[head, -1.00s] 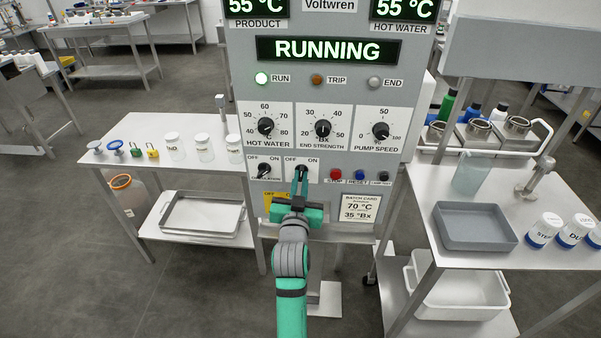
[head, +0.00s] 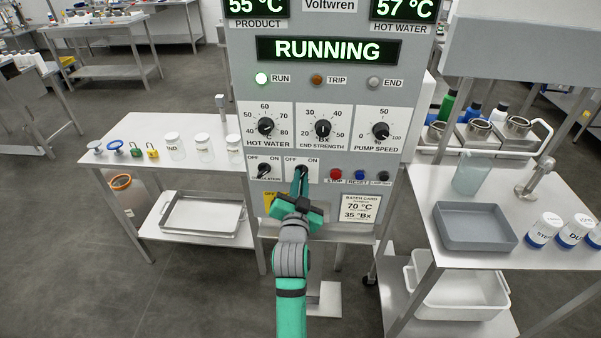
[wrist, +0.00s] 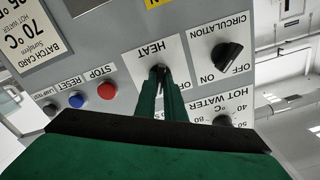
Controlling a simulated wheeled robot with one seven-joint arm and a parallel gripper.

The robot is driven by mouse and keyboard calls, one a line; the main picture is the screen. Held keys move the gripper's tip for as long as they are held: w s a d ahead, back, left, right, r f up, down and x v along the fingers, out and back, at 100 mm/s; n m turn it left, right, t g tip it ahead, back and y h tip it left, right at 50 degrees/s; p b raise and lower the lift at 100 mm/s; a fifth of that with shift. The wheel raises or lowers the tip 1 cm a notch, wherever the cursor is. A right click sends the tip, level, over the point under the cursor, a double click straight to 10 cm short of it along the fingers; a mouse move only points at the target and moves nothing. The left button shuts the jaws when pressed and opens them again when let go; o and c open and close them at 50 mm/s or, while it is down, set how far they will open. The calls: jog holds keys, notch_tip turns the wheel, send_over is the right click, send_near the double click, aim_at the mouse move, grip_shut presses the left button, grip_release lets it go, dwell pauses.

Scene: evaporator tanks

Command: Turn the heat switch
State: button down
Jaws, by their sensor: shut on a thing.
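The heat switch (head: 301,170) is a black rotary knob on a white OFF/ON plate, low on the grey control panel (head: 340,155). Its plate, labelled HEAT, shows upside down in the wrist view (wrist: 152,52). My gripper (head: 300,184) reaches up to the panel, its green fingers shut on the knob. In the wrist view the fingers (wrist: 160,78) cover most of the knob, so its exact pointing is hard to tell. In the head view the gripper is rolled, with its body tilted.
The circulation switch (wrist: 227,55) is directly beside the heat switch. The red STOP button (head: 336,174) and blue RESET button (head: 359,175) are close on the other side. Side tables flank the panel.

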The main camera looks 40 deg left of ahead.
jog(key=shift+f, duration=0.25)
jog(key=shift+a+m, duration=0.1)
jog(key=shift+m, duration=1.5)
jog(key=c, duration=1.8)
grip_release()
jog(key=shift+o, duration=0.2)
jog(key=shift+r, duration=0.15)
jog(key=shift+s, duration=0.1)
